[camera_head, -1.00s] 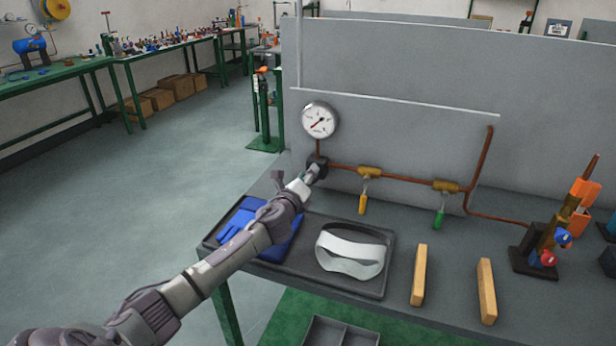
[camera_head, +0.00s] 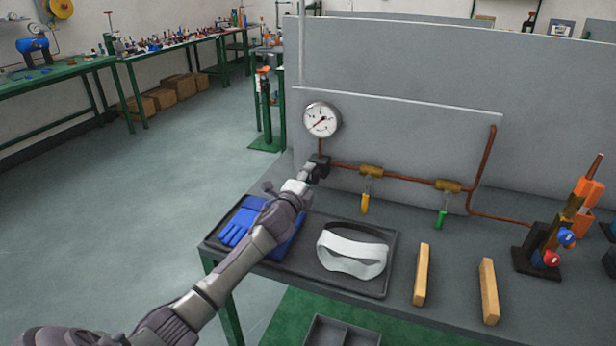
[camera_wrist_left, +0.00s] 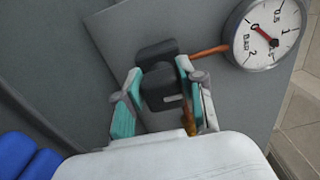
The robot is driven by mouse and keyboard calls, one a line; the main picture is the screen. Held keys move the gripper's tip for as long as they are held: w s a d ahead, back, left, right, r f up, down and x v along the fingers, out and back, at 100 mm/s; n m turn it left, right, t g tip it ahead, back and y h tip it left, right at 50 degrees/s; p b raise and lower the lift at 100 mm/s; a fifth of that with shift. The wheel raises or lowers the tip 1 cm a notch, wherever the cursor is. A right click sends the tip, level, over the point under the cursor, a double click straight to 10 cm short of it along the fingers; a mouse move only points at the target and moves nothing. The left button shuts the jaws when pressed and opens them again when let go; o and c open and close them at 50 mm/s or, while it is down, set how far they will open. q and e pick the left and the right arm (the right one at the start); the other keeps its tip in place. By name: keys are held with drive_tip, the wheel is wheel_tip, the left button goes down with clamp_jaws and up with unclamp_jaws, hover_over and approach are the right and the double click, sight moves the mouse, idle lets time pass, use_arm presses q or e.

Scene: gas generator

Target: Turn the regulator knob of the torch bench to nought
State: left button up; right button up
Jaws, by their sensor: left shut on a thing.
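The dark regulator knob (camera_head: 319,166) sits on the regulator body at the left end of the copper pipe, below the round pressure gauge (camera_head: 322,119). In the head view the gauge's red needle points to the lower left. My left gripper (camera_head: 307,174) reaches in from the left at the knob. In the left wrist view its two teal-padded fingers (camera_wrist_left: 158,90) stand on either side of the black knob (camera_wrist_left: 163,90), shut on it. My right gripper is not in view.
Valves with a yellow handle (camera_head: 365,203) and a green handle (camera_head: 441,219) hang on the copper pipe. A dark tray (camera_head: 300,268) below my arm holds blue gloves (camera_head: 240,226) and a white strap-like item (camera_head: 352,257). Two wooden blocks lie to the right.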

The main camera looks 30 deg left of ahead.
use_arm(q)
drive_tip(key=shift+f+n, duration=0.1)
drive_tip(key=shift+n, duration=0.2)
drive_tip(key=o, duration=1.2)
drive_tip(key=shift+c, duration=0.2)
drive_tip(key=v, duration=1.2)
